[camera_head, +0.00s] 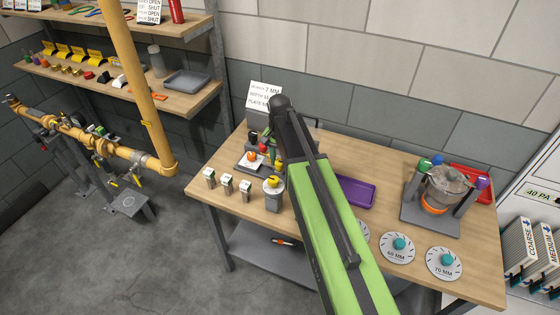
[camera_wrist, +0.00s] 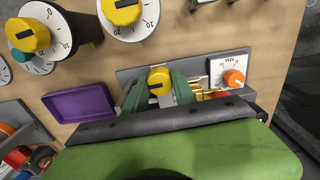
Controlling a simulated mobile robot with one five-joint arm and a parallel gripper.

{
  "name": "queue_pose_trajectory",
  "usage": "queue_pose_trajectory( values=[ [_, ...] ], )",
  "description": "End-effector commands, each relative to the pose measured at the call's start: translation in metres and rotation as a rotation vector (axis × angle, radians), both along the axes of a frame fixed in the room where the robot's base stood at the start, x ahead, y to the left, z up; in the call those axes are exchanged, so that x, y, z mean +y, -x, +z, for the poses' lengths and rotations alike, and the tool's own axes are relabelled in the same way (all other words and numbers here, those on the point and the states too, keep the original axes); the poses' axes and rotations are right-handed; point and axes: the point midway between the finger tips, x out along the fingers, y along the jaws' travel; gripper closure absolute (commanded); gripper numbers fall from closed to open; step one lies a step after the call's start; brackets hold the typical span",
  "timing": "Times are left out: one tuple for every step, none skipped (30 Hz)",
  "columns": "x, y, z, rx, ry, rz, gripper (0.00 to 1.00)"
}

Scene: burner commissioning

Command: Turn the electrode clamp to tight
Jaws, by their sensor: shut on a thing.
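In the wrist view, a yellow knob (camera_wrist: 158,76) with a black mark sits between the two dark green fingers of my gripper (camera_wrist: 160,92). The fingers are closed on its sides. I take this knob to be the electrode clamp's; no label for it can be read. Beside it, on the same grey fixture (camera_wrist: 208,54), an orange knob (camera_wrist: 234,77) stands on a white marked plate. In the head view the orange knob (camera_head: 252,156) shows left of my arm. My arm hides my gripper and most of the fixture there. Whether the clamp is tight cannot be seen.
A purple tray (camera_head: 356,191) lies right of my arm. Dial discs (camera_head: 444,263) line the bench's front edge. A burner stand (camera_head: 430,220) and red tray (camera_head: 484,190) are right.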

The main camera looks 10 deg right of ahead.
Motion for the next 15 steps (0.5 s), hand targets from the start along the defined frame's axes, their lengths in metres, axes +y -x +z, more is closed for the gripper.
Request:
queue_pose_trajectory(
  values=[
    [0.0001, 0.0008, -0.0002, 0.002, 0.000, -0.012, 1.00],
    [0.0001, 0.0008, -0.0002, 0.002, 0.000, -0.019, 1.00],
    [0.0000, 0.0009, -0.0002, 0.002, 0.000, -0.028, 1.00],
    [0.0000, 0.0009, -0.0002, 0.002, 0.000, -0.034, 1.00],
    [0.0000, 0.0009, -0.0002, 0.002, 0.000, -0.038, 1.00],
    [0.0000, 0.0009, -0.0002, 0.002, 0.000, -0.042, 1.00],
    [0.0000, 0.0009, -0.0002, 0.002, 0.000, -0.045, 1.00],
    [0.0000, 0.0009, -0.0002, 0.003, 0.001, -0.047, 1.00],
    [0.0000, 0.0009, -0.0002, 0.003, 0.001, -0.049, 1.00],
    [0.0000, 0.0009, -0.0002, 0.003, 0.001, -0.050, 1.00],
    [0.0000, 0.0009, -0.0002, 0.003, 0.001, -0.051, 1.00],
    [-0.0001, 0.0010, -0.0002, 0.003, 0.001, -0.051, 1.00],
    [-0.0001, 0.0010, -0.0002, 0.003, 0.001, -0.051, 1.00],
    [-0.0001, 0.0010, -0.0002, 0.003, 0.001, -0.051, 1.00],
    [-0.0001, 0.0010, -0.0002, 0.003, 0.001, -0.051, 1.00]
  ],
)
